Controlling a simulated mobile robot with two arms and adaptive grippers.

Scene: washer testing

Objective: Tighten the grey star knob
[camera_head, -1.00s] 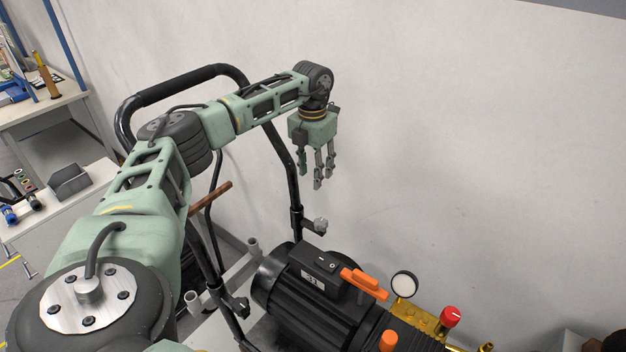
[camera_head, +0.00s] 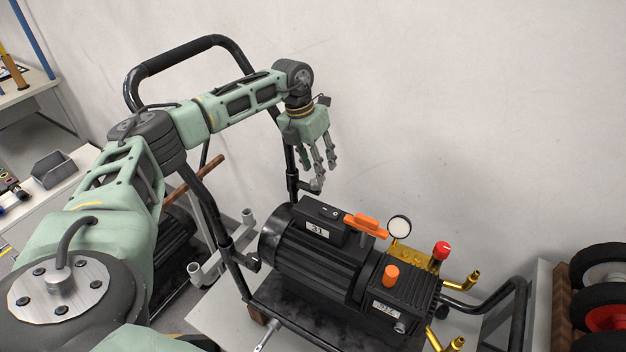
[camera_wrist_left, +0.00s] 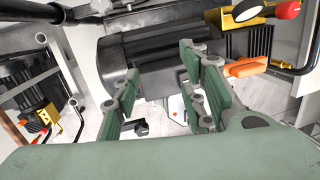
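A grey star knob (camera_head: 316,186) sits on the right upright of the black cart handle in the head view. My left gripper (camera_head: 318,168) is just above it, with its fingers pointing down, spread and empty. Its fingertips show close to the knob, but I cannot tell whether they touch. The left wrist view shows the open fingers (camera_wrist_left: 165,90) with nothing between them that I can make out as held. A second, darker knob (camera_head: 253,264) is on the left upright. My right gripper is not in view.
The pressure washer with a black motor (camera_head: 310,245), orange switch lever (camera_head: 365,225), gauge (camera_head: 400,228) and red knob (camera_head: 441,250) stands below my gripper. The black handle frame (camera_head: 180,58) rises behind my left arm. A wall is behind. Wheels (camera_head: 600,315) are at the right.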

